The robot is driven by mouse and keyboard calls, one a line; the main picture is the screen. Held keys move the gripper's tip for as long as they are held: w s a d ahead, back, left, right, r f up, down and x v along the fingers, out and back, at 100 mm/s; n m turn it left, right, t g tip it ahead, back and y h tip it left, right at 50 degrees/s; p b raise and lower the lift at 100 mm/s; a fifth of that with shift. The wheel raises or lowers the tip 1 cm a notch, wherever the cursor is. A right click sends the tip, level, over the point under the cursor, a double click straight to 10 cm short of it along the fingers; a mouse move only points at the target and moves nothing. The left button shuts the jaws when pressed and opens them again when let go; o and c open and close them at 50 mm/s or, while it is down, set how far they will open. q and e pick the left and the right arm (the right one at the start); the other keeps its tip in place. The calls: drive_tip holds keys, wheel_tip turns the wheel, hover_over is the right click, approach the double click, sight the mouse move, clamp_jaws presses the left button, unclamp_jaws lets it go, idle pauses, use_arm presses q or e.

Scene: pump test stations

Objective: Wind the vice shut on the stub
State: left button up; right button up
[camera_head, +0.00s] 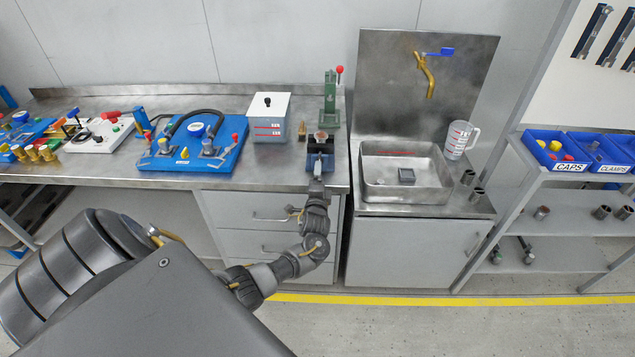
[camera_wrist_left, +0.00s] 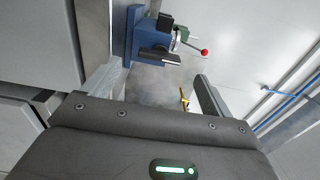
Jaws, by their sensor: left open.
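The blue vice (camera_head: 327,161) stands at the front edge of the bench, just left of the sink unit. The stub (camera_head: 321,136), a small round piece with a reddish top, shows at the top of the vice. My left gripper (camera_head: 317,179) is in front of the vice, open and empty. In the left wrist view the vice (camera_wrist_left: 139,32) is ahead of the open fingers (camera_wrist_left: 160,88), with its dark handle (camera_wrist_left: 154,53) toward me and apart from them. I cannot tell how far the jaws are from the stub. My right gripper is out of view.
A green press (camera_head: 330,100) with a red-knobbed lever stands behind the vice. A white box (camera_head: 269,118) and a blue pump board (camera_head: 190,150) are to the left. A metal sink (camera_head: 405,181) is to the right. The floor in front is clear.

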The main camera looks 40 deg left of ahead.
use_arm(q)
drive_tip(key=shift+v, duration=2.2)
drive_tip(key=s+d+f+n+g+h, duration=0.1)
drive_tip(key=d+f+n+h, duration=0.1)
drive_tip(key=f, duration=0.6)
drive_tip(key=d+f+n+g+h, duration=0.1)
drive_tip(key=d+f+n+h, duration=0.15)
drive_tip(key=f, duration=0.45)
drive_tip(key=s+d+f+n+g+h+b, duration=0.1)
drive_tip(key=s+d+f+g+h, duration=0.1)
drive_tip(key=s+f, duration=0.5)
drive_tip(key=s+d+f+n+g+h+b, duration=0.15)
drive_tip(key=s+f, duration=0.35)
drive_tip(key=f, duration=0.5)
drive_tip(key=s+d+f+g+h, duration=0.1)
drive_tip(key=s+f, duration=0.4)
drive_tip(key=s, duration=0.8)
drive_tip(key=s+d+f+g+h+b, duration=0.1)
drive_tip(key=s+d+f+g, duration=0.3)
drive_tip(key=s, duration=0.9)
drive_tip(key=s+d+f+n+g, duration=0.1)
drive_tip(key=s+d+f+g, duration=0.2)
drive_tip(key=s, duration=1)
wheel_tip(320, 180, down, 5)
drive_tip(key=shift+d+f+h+b, duration=0.1)
drive_tip(key=shift+d+h+b, duration=0.3)
drive_tip(key=shift+d, duration=0.55)
